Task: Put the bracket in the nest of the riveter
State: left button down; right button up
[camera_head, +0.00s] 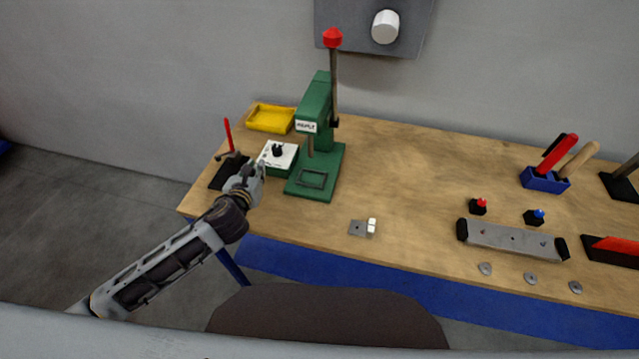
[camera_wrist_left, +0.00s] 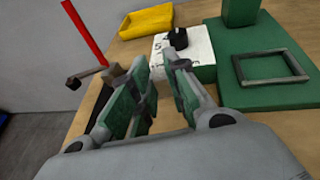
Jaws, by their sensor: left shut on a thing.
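A small grey bracket-like plate (camera_head: 358,228) with a hole lies on the bench, with a white block-like part at its right side. The green riveter (camera_head: 318,105) stands at the back of the bench. Its nest, a raised rectangular frame (camera_head: 312,180), lies on the green base and looks empty; it also shows in the wrist view (camera_wrist_left: 270,66). My left gripper (camera_head: 260,167) is left of the nest, beside the white-topped box. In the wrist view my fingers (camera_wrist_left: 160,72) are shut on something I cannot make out. My right gripper is out of view.
The white-topped green box (camera_head: 290,156) with a black knob stands beside the riveter. A red-handled fixture (camera_head: 229,135) and a yellow tray (camera_head: 270,118) are nearby. A grey bar fixture (camera_head: 512,239) is at right.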

aim_at(312, 180)
jog(key=k+j+z, duration=0.25)
jog(key=z, duration=0.2)
jog(key=k+j+z, duration=0.25)
jog(key=z, duration=0.25)
jog(key=k+j+z, duration=0.1)
jog(key=k+z, duration=0.2)
jog(key=z, duration=0.15)
